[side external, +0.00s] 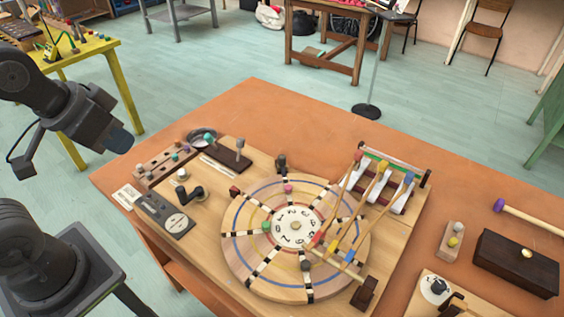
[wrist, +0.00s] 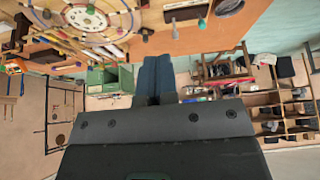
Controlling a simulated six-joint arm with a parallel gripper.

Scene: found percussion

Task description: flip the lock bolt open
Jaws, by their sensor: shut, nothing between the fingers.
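A round wooden wheel (side external: 245,255) with coloured rings, striped spokes and a numbered white hub lies on a light wooden board (side external: 215,265). A small black upright fitting (side external: 282,163) stands at the wheel's far edge; it may be the lock bolt, but its position is too small to tell. A black crank-like handle (side external: 190,192) sits left of the wheel. My gripper (side external: 119,141) is in the air left of the board, well apart from all these parts. In the wrist view my gripper (wrist: 155,62) shows blue fingers together and empty; the wheel (wrist: 70,18) is at upper left.
Mallets (side external: 349,190) lean over a bar rack (side external: 395,160) at right. A dark box (side external: 515,265) stands farther right. The orange table's far side (side external: 255,105) is clear.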

